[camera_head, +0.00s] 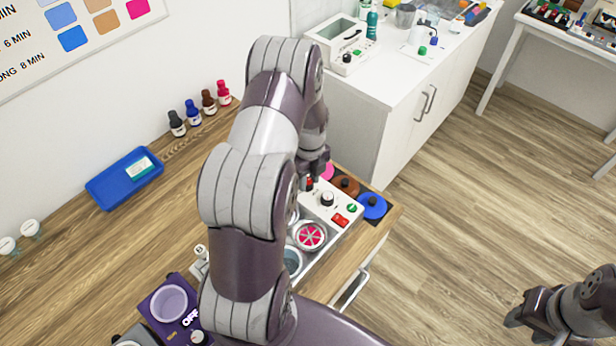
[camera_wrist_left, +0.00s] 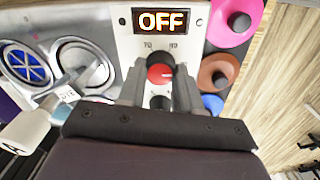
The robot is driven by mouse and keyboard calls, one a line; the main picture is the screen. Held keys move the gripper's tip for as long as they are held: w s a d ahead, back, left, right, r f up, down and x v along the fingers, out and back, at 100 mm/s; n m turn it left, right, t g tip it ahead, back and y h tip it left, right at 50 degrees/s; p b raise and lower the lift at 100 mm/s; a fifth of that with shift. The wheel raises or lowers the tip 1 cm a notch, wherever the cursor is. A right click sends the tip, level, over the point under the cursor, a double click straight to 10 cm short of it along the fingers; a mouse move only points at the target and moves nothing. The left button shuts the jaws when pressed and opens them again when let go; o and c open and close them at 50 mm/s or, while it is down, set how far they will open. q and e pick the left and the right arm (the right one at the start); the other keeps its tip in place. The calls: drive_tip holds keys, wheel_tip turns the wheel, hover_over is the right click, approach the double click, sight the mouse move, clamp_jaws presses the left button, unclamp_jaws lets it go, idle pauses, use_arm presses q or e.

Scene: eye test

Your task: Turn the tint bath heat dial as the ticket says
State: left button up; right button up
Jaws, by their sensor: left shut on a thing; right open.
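The tint bath (camera_head: 343,202) has a white control panel, seen at the centre of the head view. Its display reads OFF in the left wrist view (camera_wrist_left: 162,20). Below the display is a black heat dial with a red face (camera_wrist_left: 160,72), with small numbers above it, apparently 70 and 93. My left gripper (camera_wrist_left: 158,78) is shut on this dial, a finger on each side; it reaches down to the panel in the head view (camera_head: 311,176). The exact setting is unclear. A small card (camera_head: 139,167) lies in the blue tray; its writing is unreadable. My right gripper (camera_head: 520,318) is open, empty, over the floor.
A second black knob (camera_head: 327,199), a green knob (camera_head: 352,208) and a red switch (camera_head: 340,220) sit close by on the panel. Pink, brown and blue lids (camera_head: 372,206) line its right side. A purple device (camera_head: 172,305) stands front left. My left arm hides part of the bench.

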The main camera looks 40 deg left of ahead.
sight(309, 180)
use_arm(q)
drive_tip(key=o, duration=1)
drive_tip(key=shift+w+a+r, duration=0.1)
drive_tip(key=shift+w+r, duration=0.05)
drive_tip(key=shift+o, duration=0.2)
wheel_tip(309, 180, up, 13)
drive_tip(key=b, duration=0.2)
drive_tip(key=shift+f+b, duration=0.2)
drive_tip(key=shift+b, duration=0.2)
